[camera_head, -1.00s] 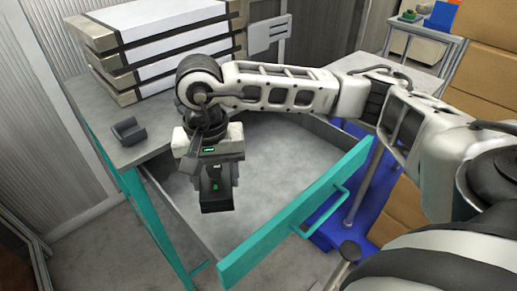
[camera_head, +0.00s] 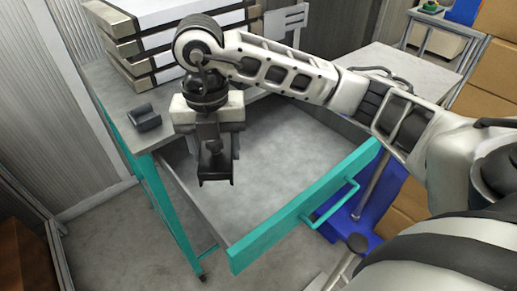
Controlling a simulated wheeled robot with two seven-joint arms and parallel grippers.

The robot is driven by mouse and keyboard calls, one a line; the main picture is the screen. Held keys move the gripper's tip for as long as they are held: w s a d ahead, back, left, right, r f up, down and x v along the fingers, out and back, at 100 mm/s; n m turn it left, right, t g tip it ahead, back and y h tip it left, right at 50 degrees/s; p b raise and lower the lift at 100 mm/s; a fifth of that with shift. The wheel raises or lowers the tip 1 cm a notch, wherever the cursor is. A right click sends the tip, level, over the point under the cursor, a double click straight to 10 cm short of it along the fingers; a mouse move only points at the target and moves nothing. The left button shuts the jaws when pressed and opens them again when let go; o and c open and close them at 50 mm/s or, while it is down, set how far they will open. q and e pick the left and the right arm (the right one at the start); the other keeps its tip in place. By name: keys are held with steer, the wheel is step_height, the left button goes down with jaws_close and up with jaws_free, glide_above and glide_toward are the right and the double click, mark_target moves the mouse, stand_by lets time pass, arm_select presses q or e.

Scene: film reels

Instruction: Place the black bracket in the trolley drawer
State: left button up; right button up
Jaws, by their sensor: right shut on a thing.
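My right gripper (camera_head: 213,146) points down above the open trolley drawer (camera_head: 297,150). It is shut on a black bracket (camera_head: 216,179), which hangs below the fingers over the left part of the drawer. The gripper hides some of the drawer's inside, and the part that shows is bare grey metal. The drawer has a teal front (camera_head: 285,222) with a bar handle. A second small black bracket-like piece (camera_head: 145,118) lies on the trolley top (camera_head: 110,97) at the left. My left gripper is not in view.
White film cases (camera_head: 160,40) with dark edges are stacked on the trolley top behind my right arm. A blue object (camera_head: 350,222) stands beneath the drawer handle. Brown boxes (camera_head: 497,90) are piled at the right. Clear floor lies left of the drawer.

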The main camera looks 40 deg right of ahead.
steer(key=m, duration=0.5)
steer(key=shift+w+a+r+m, duration=0.1)
steer(key=shift+r+m, duration=0.2)
steer(key=shift+r, duration=0.05)
steer(key=m, duration=0.3)
steer(key=shift+r+m, duration=0.2)
steer(key=shift+m, duration=0.5)
steer(key=shift+w+d+f+m, duration=0.1)
steer(key=shift+d+m, duration=0.1)
steer(key=shift+m, duration=0.1)
steer(key=w+d+f, duration=0.3)
steer(key=d+f, duration=0.1)
steer(key=d, duration=0.5)
glide_toward(258, 162)
steer(key=shift+s+a+f, duration=0.15)
steer(key=shift+a+f, duration=0.1)
steer(key=shift+a, duration=0.35)
steer(key=shift+d+f, duration=0.35)
steer(key=shift+f, duration=0.15)
steer(key=shift+w+d+f, duration=0.15)
steer(key=shift+f, duration=0.8)
steer(key=shift+w+d+f, duration=0.1)
steer(key=shift+f, duration=0.8)
